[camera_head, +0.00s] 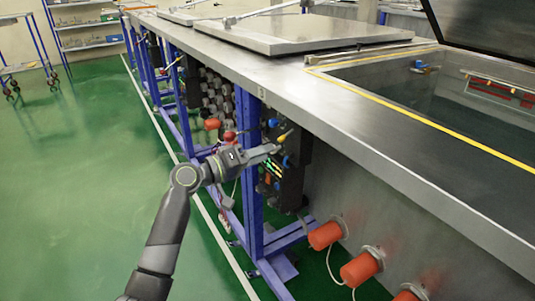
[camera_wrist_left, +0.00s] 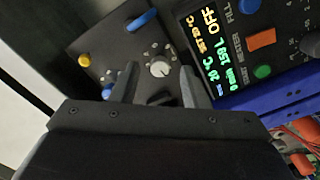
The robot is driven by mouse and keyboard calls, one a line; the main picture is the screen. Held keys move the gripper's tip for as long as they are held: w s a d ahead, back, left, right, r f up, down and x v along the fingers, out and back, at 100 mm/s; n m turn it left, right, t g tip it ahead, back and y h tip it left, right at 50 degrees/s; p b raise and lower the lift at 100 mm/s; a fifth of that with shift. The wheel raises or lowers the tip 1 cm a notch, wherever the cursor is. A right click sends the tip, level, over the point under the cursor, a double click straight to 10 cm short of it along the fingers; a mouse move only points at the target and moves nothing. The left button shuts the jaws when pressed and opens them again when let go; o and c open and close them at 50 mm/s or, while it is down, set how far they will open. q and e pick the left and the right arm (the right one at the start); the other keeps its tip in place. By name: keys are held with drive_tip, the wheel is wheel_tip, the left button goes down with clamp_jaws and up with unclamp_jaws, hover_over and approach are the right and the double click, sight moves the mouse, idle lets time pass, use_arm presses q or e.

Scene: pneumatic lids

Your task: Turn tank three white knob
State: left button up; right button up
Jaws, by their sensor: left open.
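The white knob (camera_wrist_left: 159,69) sits on a dark control panel (camera_wrist_left: 112,45) in the left wrist view, with a ring of small marks around it. My left gripper (camera_wrist_left: 160,72) is open, and its two dark fingers point at the panel. The knob appears between the fingertips, with a gap on each side; I cannot tell whether the tips reach around it or stop short. In the head view my left gripper (camera_head: 277,149) is at the control box (camera_head: 291,180) under the table edge, by the blue post marked 3. The knob is hidden there. My right gripper is not in view.
Blue handles (camera_wrist_left: 143,20), a yellow knob (camera_wrist_left: 84,60) and a lit display (camera_wrist_left: 210,50) surround the knob. A blue post (camera_head: 250,175) stands beside the box. The metal tabletop (camera_head: 350,130) overhangs it. Orange plugs (camera_head: 325,235) protrude below right.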

use_arm(q)
drive_tip(key=shift+x, duration=1.2)
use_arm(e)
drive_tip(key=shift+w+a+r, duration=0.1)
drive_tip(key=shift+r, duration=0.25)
use_arm(q)
clamp_jaws()
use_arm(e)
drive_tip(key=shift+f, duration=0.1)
